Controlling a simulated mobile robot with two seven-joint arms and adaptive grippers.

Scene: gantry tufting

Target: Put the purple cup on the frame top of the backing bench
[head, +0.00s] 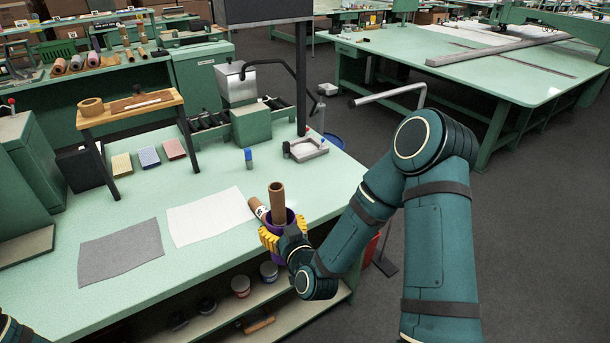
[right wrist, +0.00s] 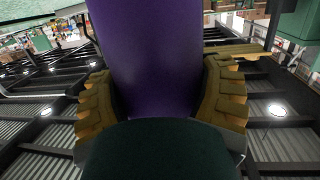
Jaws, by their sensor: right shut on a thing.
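The purple cup (head: 289,216) is at the bench's front edge in the head view, with a brown tube (head: 277,203) rising from it. My right gripper (head: 283,233) has yellow fingers on both sides of the cup and is shut on it. In the right wrist view the purple cup (right wrist: 150,65) fills the middle between the two yellow fingers. The green bench (head: 190,250) spreads left of the gripper. A wooden-topped stand (head: 150,110) on black legs stands at its back left. Only a bit of my left arm shows at the lower left corner; its gripper is out of view.
A second brown tube (head: 257,208) lies beside the cup. A white sheet (head: 210,215) and a grey sheet (head: 120,253) lie flat on the bench. A blue bottle (head: 248,158) and a grey tray (head: 308,148) stand behind. A tape roll (head: 91,106) is on the stand.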

